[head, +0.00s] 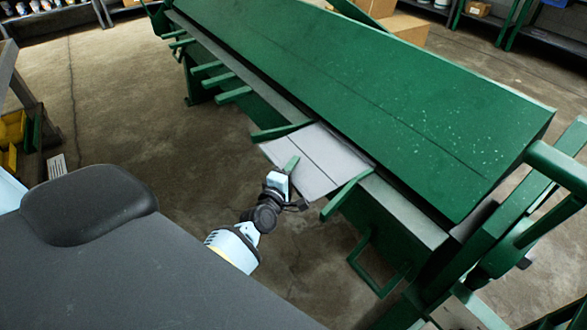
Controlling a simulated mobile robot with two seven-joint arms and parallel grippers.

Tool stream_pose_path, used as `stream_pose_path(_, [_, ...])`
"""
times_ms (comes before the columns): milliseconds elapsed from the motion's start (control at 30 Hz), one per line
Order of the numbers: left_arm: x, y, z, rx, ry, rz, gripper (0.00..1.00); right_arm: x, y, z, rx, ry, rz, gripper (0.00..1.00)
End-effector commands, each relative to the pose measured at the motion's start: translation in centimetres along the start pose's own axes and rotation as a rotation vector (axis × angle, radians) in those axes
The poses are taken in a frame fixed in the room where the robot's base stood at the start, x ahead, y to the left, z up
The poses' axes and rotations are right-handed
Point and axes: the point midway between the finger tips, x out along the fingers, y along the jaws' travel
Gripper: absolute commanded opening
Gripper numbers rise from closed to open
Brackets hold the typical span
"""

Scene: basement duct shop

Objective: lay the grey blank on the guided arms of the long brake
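The grey blank (318,158) is a flat sheet with a dark line across it. It lies at the front of the long green brake (360,90), its far edge at the brake's long slot. One green guided arm (280,131) runs along its left side and another (345,192) along its right side. My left gripper (284,176) is at the blank's near left edge, with a small green piece in front of it over the sheet. Whether its fingers are apart or closed on the edge is too small to tell. My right gripper is out of view.
Several more green arms (218,78) stick out from the brake further left. A green handle loop (375,265) hangs below, and a thick lever frame (555,170) stands at the right end. Cardboard boxes (405,27) lie behind. The concrete floor at left (120,95) is clear.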

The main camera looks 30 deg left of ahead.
Motion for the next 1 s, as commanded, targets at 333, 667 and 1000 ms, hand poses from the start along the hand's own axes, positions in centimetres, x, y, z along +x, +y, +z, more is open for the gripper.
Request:
stream_pose_path(333, [-1.5,0.0,0.0,0.000,0.000,0.000,0.30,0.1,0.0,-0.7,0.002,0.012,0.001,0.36])
stream_pose_path(667, [-7.4,-0.1,0.0,0.000,0.000,-0.002,0.30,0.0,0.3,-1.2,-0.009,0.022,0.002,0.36])
stream_pose_path(1000, [-11.6,-0.1,0.0,0.000,0.000,-0.001,0.30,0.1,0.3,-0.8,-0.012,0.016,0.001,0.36])
